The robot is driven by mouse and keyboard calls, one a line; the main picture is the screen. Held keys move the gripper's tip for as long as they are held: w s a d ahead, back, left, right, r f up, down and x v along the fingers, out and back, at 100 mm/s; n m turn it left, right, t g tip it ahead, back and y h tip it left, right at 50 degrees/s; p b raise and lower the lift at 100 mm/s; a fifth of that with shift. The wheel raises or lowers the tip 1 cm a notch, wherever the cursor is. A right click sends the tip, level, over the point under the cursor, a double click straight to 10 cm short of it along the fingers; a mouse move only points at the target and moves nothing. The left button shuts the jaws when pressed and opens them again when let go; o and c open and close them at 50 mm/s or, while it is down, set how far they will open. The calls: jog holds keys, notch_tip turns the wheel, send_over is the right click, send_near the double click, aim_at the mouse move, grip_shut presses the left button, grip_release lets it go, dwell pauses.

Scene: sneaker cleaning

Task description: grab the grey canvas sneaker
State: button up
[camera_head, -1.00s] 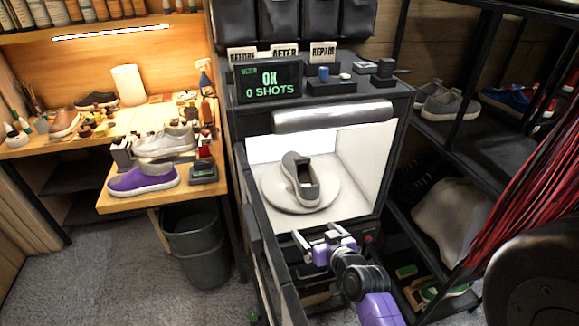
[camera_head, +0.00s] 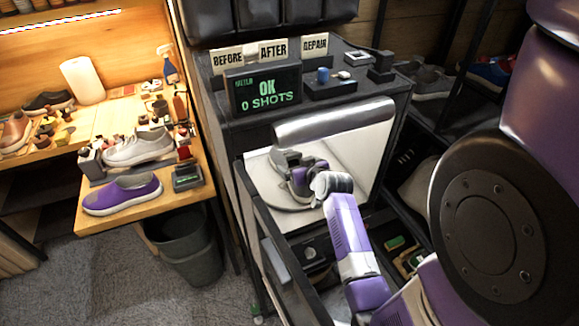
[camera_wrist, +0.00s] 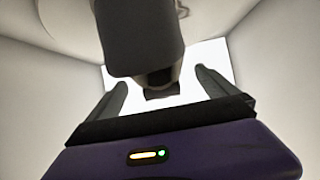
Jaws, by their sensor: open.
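The grey canvas sneaker (camera_head: 284,160) stands on the round white turntable (camera_head: 262,192) inside the lit photo booth. My gripper and wrist cover most of it in the head view. My gripper (camera_head: 300,180) is inside the booth, right at the sneaker. In the wrist view my gripper (camera_wrist: 163,92) is open, with one dark finger on each side. A dark grey part of the sneaker (camera_wrist: 140,38) hangs into view between and above the fingers. I cannot tell whether the fingers touch it.
The booth's raised silver door (camera_head: 335,122) is above my arm, and its white walls are close around. A dark open panel (camera_head: 268,250) stands at the left. A workbench with a purple sneaker (camera_head: 122,194) and a light sneaker (camera_head: 138,147) is further left.

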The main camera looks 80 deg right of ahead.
aim_at(292, 164)
jog(key=shift+p+x, duration=0.65)
jog(key=shift+x, duration=2.15)
jog(key=shift+s+d, duration=0.1)
jog(key=shift+s, duration=0.05)
jog(key=shift+r, duration=0.1)
jog(key=c, duration=1.9)
